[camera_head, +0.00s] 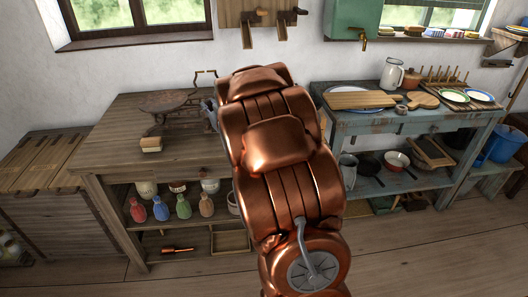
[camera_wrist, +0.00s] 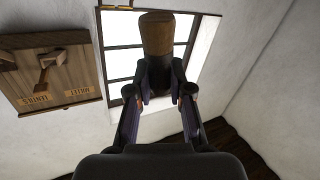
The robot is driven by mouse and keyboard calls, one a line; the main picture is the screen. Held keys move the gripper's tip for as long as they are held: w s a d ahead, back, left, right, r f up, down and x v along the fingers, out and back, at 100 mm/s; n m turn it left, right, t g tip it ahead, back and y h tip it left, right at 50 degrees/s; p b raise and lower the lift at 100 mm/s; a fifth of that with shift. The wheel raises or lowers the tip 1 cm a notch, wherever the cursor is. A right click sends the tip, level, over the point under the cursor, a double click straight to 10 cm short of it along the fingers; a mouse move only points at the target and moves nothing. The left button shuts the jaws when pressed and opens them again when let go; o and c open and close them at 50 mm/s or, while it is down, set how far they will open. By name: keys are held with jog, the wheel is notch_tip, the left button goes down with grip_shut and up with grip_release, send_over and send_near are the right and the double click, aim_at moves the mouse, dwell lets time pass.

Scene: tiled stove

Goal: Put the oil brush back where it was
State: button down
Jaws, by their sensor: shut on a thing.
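My gripper (camera_wrist: 166,90) shows in the wrist view, its two dark fingers shut on a brown, blunt-ended thing (camera_wrist: 157,34) with a darker lower part between the fingertips. It may be the oil brush, but I cannot tell for sure from its end alone. It is held up in the air, with the window and white wall behind it. In the head view my copper arm hides the gripper and the held thing. A small brush-like thing with an orange handle (camera_head: 177,250) lies on the low shelf of the wooden table (camera_head: 105,160).
A scale (camera_head: 165,102) and a pale-topped block (camera_head: 151,145) stand on the wooden table. Several coloured bottles (camera_head: 160,208) stand beneath. The blue table (camera_head: 390,122) at right holds boards, plates and a jug (camera_head: 392,74). A wooden wall box (camera_wrist: 50,70) hangs beside the window (camera_wrist: 120,60).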

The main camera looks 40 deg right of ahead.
jog(key=s+d+f+m+h+b, duration=0.1)
jog(key=s+d+f+b, duration=0.3)
jog(key=s, duration=0.4)
jog(key=s+d+f+m+t+b, duration=0.1)
jog(key=s+d+b, duration=0.4)
jog(key=s, duration=0.2)
jog(key=s+d+f+m+h+b, duration=0.1)
jog(key=s+d+f+b, duration=0.3)
jog(key=s, duration=0.4)
jog(key=x, duration=0.5)
jog(key=f+b+x, duration=0.1)
jog(key=x, duration=0.4)
jog(key=f+x, duration=0.1)
jog(key=x, duration=0.5)
jog(key=shift+w+a+b, duration=0.3)
jog(key=shift+b, duration=0.1)
jog(key=shift+f+b, duration=0.4)
jog(key=shift+f, duration=1.35)
jog(key=shift+f, duration=0.2)
jog(key=c, duration=1.1)
grip_release()
jog(key=shift+r, duration=0.1)
jog(key=shift+o, duration=0.2)
